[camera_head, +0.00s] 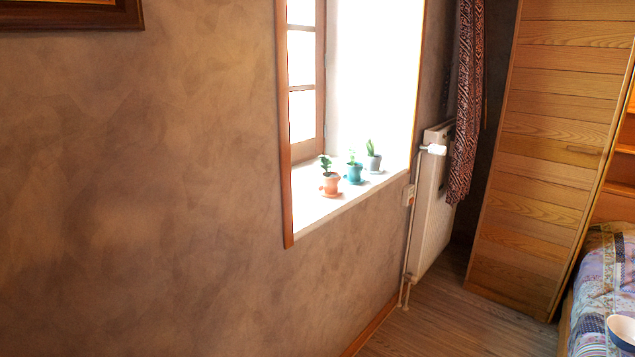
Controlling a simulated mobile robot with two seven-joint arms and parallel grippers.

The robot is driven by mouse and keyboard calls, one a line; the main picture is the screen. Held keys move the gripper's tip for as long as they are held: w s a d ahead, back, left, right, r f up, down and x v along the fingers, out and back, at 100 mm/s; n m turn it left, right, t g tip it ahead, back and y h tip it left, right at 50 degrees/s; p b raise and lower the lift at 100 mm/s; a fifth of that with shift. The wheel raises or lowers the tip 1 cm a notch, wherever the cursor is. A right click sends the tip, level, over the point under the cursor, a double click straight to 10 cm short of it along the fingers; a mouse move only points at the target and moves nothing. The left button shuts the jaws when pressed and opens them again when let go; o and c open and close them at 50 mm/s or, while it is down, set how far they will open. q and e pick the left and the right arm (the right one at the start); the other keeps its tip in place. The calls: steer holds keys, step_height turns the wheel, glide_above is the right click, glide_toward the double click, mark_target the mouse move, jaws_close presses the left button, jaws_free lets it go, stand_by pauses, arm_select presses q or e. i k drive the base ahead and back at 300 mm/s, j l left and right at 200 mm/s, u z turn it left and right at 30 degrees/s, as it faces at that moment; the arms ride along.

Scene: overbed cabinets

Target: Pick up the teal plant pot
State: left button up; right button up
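The teal plant pot (355,174) stands upright on the white window sill (318,208), with a small green plant in it. It is the middle one of three potted plants in a row. An orange pot (330,184) stands to its left and a grey pot (373,163) to its right, farther back. Neither of my grippers shows in the head view.
A white radiator (432,205) with a pipe is on the wall right of the window. A patterned curtain (466,110) hangs beside it. A wooden cabinet (545,150) and a bed (600,290) with a patchwork cover are at the right. The wooden floor (460,320) between is clear.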

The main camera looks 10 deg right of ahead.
mark_target(355, 169)
steer(key=i+l+z, duration=0.1)
steer(key=i+z, duration=0.85)
steer(key=z, duration=0.2)
steer(key=i+z, duration=0.35)
steer(key=i, duration=0.3)
steer(key=i+z, duration=0.3)
steer(key=i, duration=0.35)
steer(key=i+u, duration=0.35)
steer(key=i+l+u, duration=0.2)
steer(key=i+u, duration=0.15)
steer(key=u, duration=1.4)
